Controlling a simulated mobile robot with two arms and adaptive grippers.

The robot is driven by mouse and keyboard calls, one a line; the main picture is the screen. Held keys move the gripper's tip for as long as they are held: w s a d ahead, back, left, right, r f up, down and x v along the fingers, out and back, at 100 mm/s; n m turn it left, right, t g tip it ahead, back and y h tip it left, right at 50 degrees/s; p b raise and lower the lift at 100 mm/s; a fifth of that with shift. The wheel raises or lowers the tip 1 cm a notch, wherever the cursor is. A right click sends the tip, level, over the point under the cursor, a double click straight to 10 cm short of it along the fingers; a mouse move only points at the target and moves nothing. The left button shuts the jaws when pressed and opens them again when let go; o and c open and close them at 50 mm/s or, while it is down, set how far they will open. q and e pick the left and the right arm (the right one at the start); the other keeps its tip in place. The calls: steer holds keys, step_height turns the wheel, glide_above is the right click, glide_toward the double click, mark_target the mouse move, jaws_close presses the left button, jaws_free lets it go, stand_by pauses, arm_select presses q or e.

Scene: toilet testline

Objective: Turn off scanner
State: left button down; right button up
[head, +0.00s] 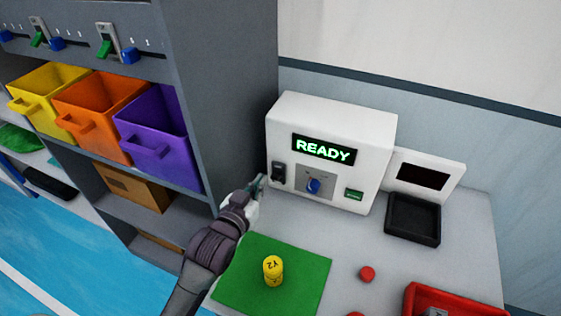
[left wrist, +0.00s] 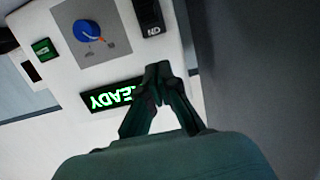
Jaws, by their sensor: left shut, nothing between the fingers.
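The scanner (head: 335,120) is a white box on the grey counter against the wall. Its display (head: 323,149) reads READY in green. Below it are a black rocker switch (head: 278,172) at the left, a blue knob (head: 314,186) on a grey plate and a small green button (head: 354,194). My left gripper (head: 260,184) is by the scanner's lower left, close to the black switch. In the left wrist view the shut, empty fingertips (left wrist: 158,70) are near the switch (left wrist: 151,17), overlapping the display's edge; contact cannot be told. My right gripper is not in view.
A grey shelf with yellow, orange and purple bins (head: 158,138) stands close on the left. A green mat (head: 300,262) holds a yellow cylinder (head: 273,270). A black tray (head: 413,220), a red button (head: 367,274) and a red bin (head: 470,296) are to the right.

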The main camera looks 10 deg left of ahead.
mark_target(279, 155)
arm_select(q)
steer(key=x, duration=0.3)
steer(key=p+x, duration=0.1)
steer(key=x, duration=0.5)
steer(key=shift+r, duration=0.25)
steer(key=shift+s+f+p, duration=0.2)
steer(key=shift+f+p, duration=0.1)
steer(key=shift+f, duration=0.3)
steer(key=shift+s+f+p, duration=0.2)
steer(key=shift+f+p, duration=0.05)
steer(key=shift+f, duration=0.4)
steer(key=shift+s+a+f, duration=0.15)
steer(key=shift+s+f, duration=0.4)
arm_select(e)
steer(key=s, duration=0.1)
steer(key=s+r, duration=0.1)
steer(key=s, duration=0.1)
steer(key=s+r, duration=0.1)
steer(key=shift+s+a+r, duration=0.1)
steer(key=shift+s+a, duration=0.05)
arm_select(q)
steer(key=shift+w+f, duration=0.1)
